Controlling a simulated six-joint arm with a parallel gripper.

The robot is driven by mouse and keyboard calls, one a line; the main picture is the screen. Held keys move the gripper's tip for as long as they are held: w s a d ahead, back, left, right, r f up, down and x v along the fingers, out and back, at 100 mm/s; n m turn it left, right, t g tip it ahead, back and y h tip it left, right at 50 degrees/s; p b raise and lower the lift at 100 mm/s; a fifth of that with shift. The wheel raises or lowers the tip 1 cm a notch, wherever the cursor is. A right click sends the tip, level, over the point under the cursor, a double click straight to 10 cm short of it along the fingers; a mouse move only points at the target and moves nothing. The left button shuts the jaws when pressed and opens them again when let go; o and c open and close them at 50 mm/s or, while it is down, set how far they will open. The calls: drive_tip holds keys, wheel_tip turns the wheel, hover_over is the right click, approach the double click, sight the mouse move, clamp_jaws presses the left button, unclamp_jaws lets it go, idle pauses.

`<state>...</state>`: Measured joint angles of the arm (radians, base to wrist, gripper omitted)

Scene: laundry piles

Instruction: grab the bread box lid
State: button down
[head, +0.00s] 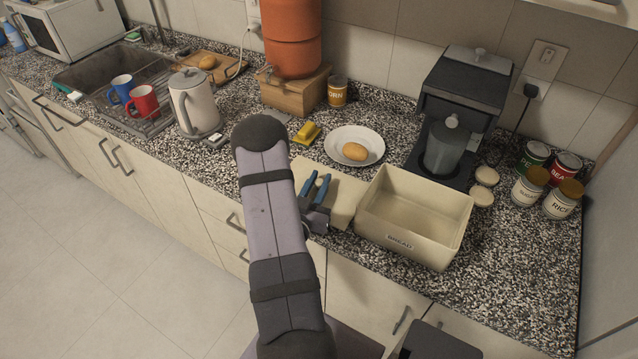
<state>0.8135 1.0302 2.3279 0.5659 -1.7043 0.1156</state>
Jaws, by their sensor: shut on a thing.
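The bread box (405,243) is a cream open-topped bin with the word BREAD on its front, on the counter right of centre. Its inside looks empty. A flat pale panel, which looks like the bread box lid (345,200), is just left of the box, partly hidden by my gripper. My gripper (319,178), with blue fingers, is at the left part of this lid and is shut on it. The exact grip is small and partly hidden. I cannot tell whether the lid rests on the counter or is slightly raised.
A white plate (375,139) with a bread roll (355,151) and a yellow butter dish (306,132) are behind the lid. A coffee maker (462,85) stands behind the box, with several cans (530,186) to the right. A kettle (195,100) is left.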

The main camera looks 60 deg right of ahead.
sight(319, 181)
wheel_tip(319, 181, up, 18)
idle(1.0)
drive_tip(key=shift+f, duration=0.1)
